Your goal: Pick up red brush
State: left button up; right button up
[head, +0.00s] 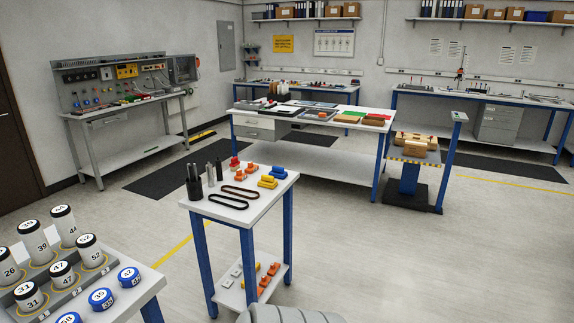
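I cannot make out a brush for certain in the head view. A small red object (234,163) stands at the back of the small blue-legged table (240,211); it is too small to tell what it is. Another flat red item (374,122) lies at the right end of the long central workbench (300,128), also unclear in kind. Neither of my grippers shows in this view.
The small table also holds dark cylinders (194,183), two black belt loops (228,201), and yellow and blue blocks (268,182). Numbered white jars (62,220) stand on a table at the lower left. A parts cart (414,151) is at right. Floor (440,260) at right is clear.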

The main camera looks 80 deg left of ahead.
aim_at(234, 165)
jog(key=u, duration=3.15)
jog(key=z, duration=2.3)
jog(key=u, duration=2.3)
jog(key=i+l+z, duration=0.3)
jog(key=i, duration=0.15)
jog(key=i+l+z, duration=0.1)
jog(key=i+z, duration=0.2)
jog(key=i, duration=0.15)
jog(key=i+z, duration=0.3)
jog(key=i, duration=0.2)
